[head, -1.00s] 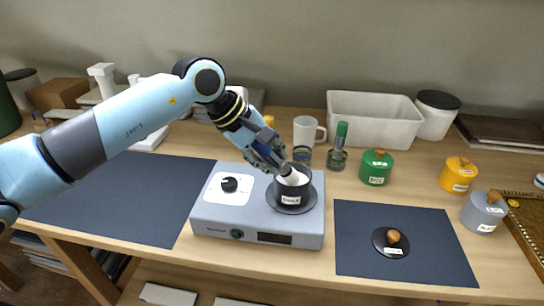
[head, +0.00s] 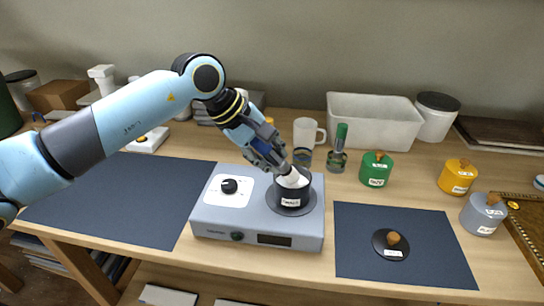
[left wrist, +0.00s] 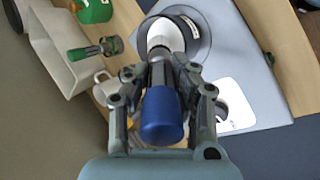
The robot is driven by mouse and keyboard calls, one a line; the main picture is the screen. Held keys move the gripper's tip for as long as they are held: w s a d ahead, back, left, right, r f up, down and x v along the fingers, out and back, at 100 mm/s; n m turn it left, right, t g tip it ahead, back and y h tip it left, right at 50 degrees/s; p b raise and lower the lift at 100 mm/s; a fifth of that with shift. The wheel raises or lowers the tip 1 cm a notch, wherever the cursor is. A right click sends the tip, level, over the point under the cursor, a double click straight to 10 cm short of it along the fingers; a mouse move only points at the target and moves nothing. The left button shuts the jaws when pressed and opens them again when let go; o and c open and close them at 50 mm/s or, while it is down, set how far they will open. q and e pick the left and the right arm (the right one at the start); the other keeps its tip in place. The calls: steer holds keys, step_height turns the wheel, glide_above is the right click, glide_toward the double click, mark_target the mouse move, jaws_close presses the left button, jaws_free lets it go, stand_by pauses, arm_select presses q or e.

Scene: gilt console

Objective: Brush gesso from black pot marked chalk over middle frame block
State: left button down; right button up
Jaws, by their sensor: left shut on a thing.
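The black pot (head: 291,200) with a white label stands on the grey hot plate (head: 215,220), its lid off. My left gripper (head: 276,164) is shut on a brush with a blue handle (left wrist: 162,115). A black lid (head: 391,244) with a wooden knob lies on the right dark mat. No middle frame block can be made out. My right gripper is out of view.
Green (head: 375,169), yellow (head: 457,177) and grey-blue (head: 483,213) lidded pots stand to the right. A white mug (head: 305,131), a green-handled brush in a jar (head: 338,155) and a white bin (head: 372,121) stand behind. The left dark mat (head: 110,200) is clear.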

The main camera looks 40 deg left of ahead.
arm_select(q)
steer(key=shift+r+p, duration=1.05)
steer(key=shift+r, duration=1.95)
steer(key=c, duration=1.7)
jaws_free()
steer(key=shift+c, duration=0.2)
jaws_close()
